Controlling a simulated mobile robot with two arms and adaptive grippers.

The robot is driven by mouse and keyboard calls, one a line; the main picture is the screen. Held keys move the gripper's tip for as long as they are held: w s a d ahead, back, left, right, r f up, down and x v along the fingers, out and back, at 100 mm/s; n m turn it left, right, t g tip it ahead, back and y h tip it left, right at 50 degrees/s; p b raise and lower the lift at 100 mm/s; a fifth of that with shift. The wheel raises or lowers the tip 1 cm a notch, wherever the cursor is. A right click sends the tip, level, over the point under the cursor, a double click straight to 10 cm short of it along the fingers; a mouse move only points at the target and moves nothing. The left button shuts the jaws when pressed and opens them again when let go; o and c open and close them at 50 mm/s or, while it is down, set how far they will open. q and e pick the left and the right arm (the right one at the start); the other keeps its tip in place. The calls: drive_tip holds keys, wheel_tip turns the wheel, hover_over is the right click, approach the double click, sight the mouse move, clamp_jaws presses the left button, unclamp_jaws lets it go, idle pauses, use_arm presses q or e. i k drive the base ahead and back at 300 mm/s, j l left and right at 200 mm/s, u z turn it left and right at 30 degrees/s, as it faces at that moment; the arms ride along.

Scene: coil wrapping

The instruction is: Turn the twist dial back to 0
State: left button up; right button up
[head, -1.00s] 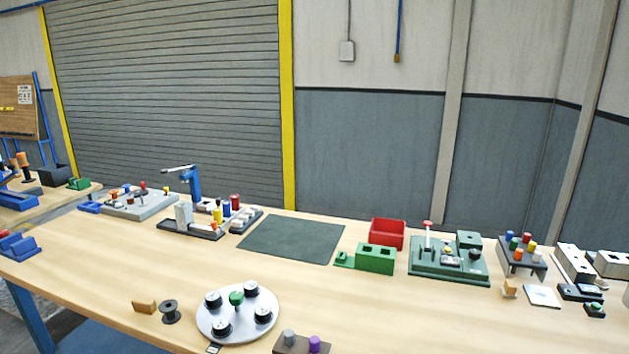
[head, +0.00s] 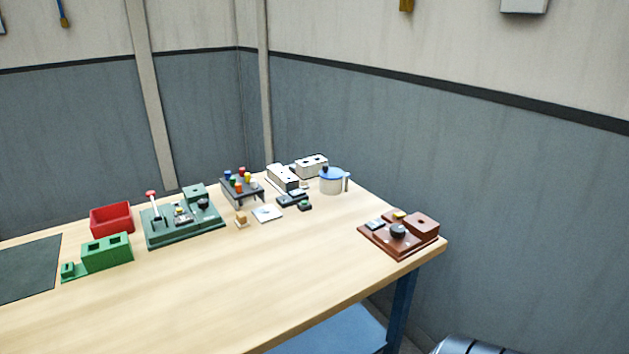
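A reddish-brown base (head: 372,240) sits at the right end of the table in the head view. It carries a round black knob (head: 398,231), a small grey display (head: 375,224), a yellow part (head: 399,215) and a brown block with a hole (head: 422,222). A green base (head: 160,238) further left also carries a dark round knob (head: 203,203) and a red-topped lever (head: 153,204). I cannot tell which knob is the twist dial, and no scale or reading is legible. Neither of my grippers is in view.
A red bin (head: 111,218), a green block with openings (head: 107,252) and a dark mat (head: 25,268) lie left. A rack with coloured pegs (head: 241,187), white blocks (head: 311,166) and a blue-lidded pot (head: 332,181) stand at the back. The front tabletop (head: 270,285) is clear.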

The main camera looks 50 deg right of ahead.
sight(398, 231)
drive_tip(key=k+z, duration=0.15)
drive_tip(key=z, duration=1.95)
drive_tip(key=j+z, duration=0.3)
drive_tip(key=i+l, duration=0.05)
drive_tip(key=l, duration=0.05)
